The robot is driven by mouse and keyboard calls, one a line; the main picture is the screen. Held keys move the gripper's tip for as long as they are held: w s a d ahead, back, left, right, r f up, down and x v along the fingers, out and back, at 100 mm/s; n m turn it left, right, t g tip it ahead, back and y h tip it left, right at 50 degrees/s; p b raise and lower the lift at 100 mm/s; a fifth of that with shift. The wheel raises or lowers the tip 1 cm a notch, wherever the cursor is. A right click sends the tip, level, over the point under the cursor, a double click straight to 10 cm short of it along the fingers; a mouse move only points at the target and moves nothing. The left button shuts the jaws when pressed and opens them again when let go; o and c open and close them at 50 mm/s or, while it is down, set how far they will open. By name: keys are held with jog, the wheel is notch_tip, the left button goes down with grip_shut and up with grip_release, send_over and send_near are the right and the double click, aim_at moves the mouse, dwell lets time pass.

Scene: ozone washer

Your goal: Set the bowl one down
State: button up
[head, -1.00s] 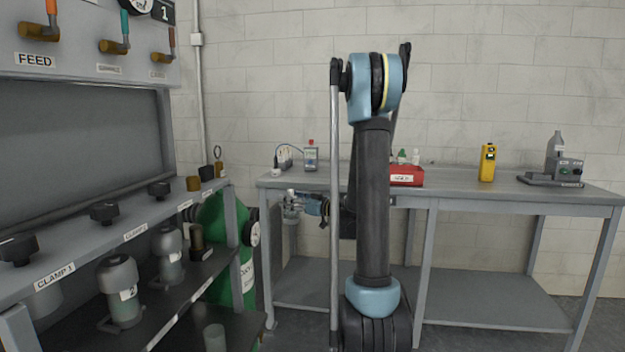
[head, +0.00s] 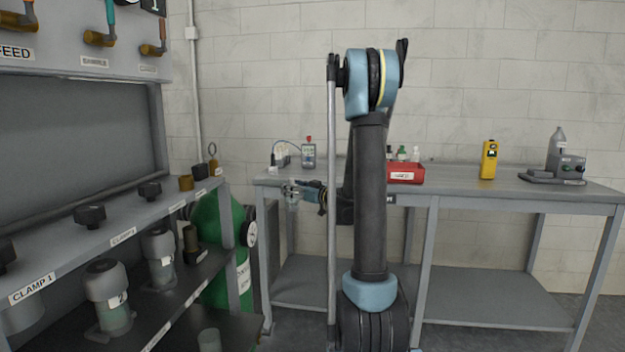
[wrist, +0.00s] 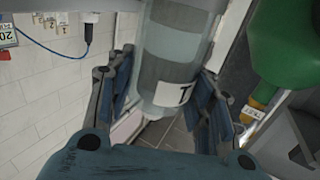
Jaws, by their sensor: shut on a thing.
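The held bowl is a clear cylindrical jar with a white label (wrist: 172,80) in the wrist view. The label's mark looks like a T or a tilted 1. My gripper (wrist: 165,100) has its blue fingers on either side of it and is shut on it. In the head view my gripper (head: 296,190) is small, left of my arm, in front of the bench's left end, with the bowl (head: 292,204) hanging below the fingers. The bowl's upper end is cut off in the wrist view.
A rack on the left holds similar bowls, one labelled 2 (head: 112,300), under a shelf (head: 120,225) with clamp knobs. A green cylinder (head: 212,235) stands beside it. The bench (head: 450,185) carries a meter (head: 308,155), a red box (head: 404,173) and a yellow device (head: 489,158).

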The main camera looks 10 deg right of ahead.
jog(key=w+d+r+m+t+h, duration=0.2)
jog(key=w+d+r+m+h, duration=0.15)
jog(key=w+d+r, duration=0.7)
jog(key=w+d+r+m+t+h, duration=0.3)
jog(key=w+d+r+h, duration=0.3)
jog(key=w, duration=0.8)
jog(key=shift+n+y, duration=0.25)
jog(key=shift+y, duration=0.5)
jog(key=f, duration=0.9)
jog(key=shift+d+f, duration=0.25)
jog(key=shift+d, duration=0.05)
jog(key=o, duration=1.2)
